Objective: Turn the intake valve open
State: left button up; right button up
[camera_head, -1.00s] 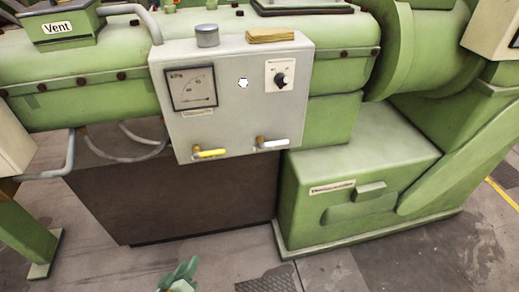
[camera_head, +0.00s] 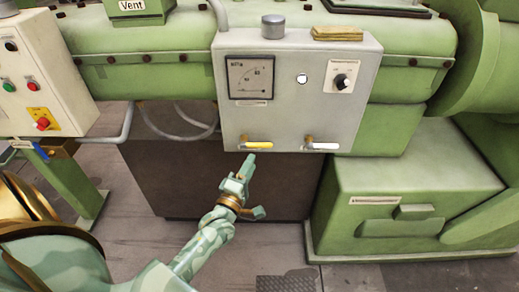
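A grey control box (camera_head: 290,105) is fixed to the green machine. Along its lower edge are a yellow lever handle (camera_head: 258,145) on a brass fitting at the left and a white lever handle (camera_head: 325,147) at the right. Both levers lie about level. No intake label is readable, so I cannot tell which is the intake valve. My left gripper (camera_head: 248,165) points up from below, its tip just below the yellow lever and seemingly apart from it. Its fingers overlap in view, so its opening is unclear. My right gripper is out of view.
The box carries a gauge (camera_head: 250,78) and a rotary switch (camera_head: 343,82). A cream panel (camera_head: 45,75) with buttons and a red knob stands at the left, with a blue-handled lever (camera_head: 41,151) below it. A green base block (camera_head: 410,185) bounds the right.

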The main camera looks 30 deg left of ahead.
aim_at(257, 145)
pick_arm(q)
jog(key=x, duration=0.7)
jog(key=shift+b, duration=0.3)
grip_shut()
